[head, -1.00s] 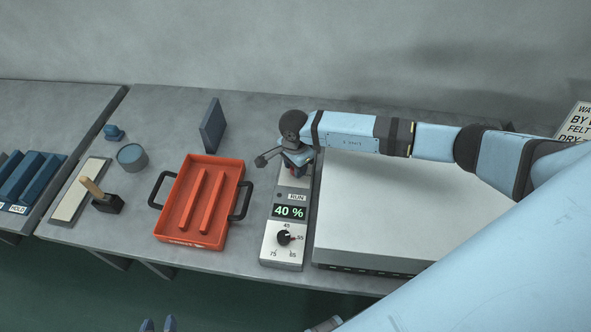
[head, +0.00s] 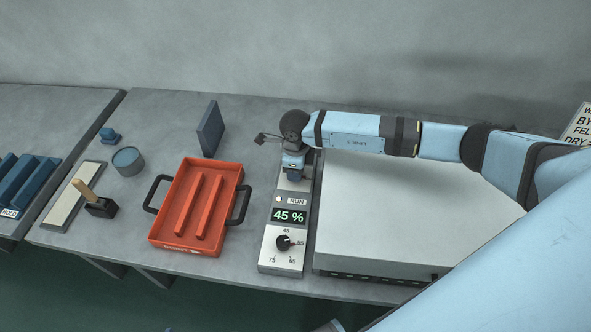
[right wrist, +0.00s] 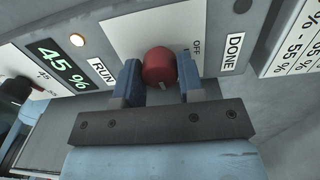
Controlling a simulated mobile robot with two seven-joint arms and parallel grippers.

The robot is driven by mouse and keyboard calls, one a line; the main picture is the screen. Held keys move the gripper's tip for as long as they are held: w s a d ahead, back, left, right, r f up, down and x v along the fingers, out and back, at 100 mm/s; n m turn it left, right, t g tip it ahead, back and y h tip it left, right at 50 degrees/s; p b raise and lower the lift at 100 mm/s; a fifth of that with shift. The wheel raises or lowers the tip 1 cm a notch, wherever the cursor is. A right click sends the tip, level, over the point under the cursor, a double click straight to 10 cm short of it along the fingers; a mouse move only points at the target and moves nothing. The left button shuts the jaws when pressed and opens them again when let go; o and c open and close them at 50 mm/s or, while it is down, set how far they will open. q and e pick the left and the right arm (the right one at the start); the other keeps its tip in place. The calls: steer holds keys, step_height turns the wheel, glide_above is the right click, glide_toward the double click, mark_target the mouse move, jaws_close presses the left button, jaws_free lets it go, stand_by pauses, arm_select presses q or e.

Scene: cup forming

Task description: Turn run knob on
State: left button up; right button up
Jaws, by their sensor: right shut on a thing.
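The run knob (right wrist: 159,66) is red and round with a pale mark, on a panel lettered "RUN" and "OFF" in the right wrist view. My right gripper (right wrist: 160,80) is shut on it, one blue finger on each side. In the head view my right gripper (head: 294,172) covers the top of the control box (head: 283,253) and hides the knob. The display (head: 289,216) reads 45 %. A small lamp (right wrist: 77,40) beside the "RUN" label looks pale and lit. My left gripper is not in view.
A black dial (head: 283,241) sits low on the control box. A red tray (head: 178,245) with two bars and black handles stands left of it. A wide pale plate (head: 400,215) lies to the right. A "DONE" label (right wrist: 233,53) is beside the knob.

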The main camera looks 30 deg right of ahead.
steer(key=shift+m, duration=0.6)
steer(key=o, duration=0.9)
steer(key=shift+r, duration=0.1)
step_height(320, 180, up, 14)
steer(key=shift+w+d+f+b, duration=0.1)
steer(key=shift+d+f+b, duration=0.05)
steer(key=shift+b, duration=0.75)
steer(key=shift+f, duration=0.1)
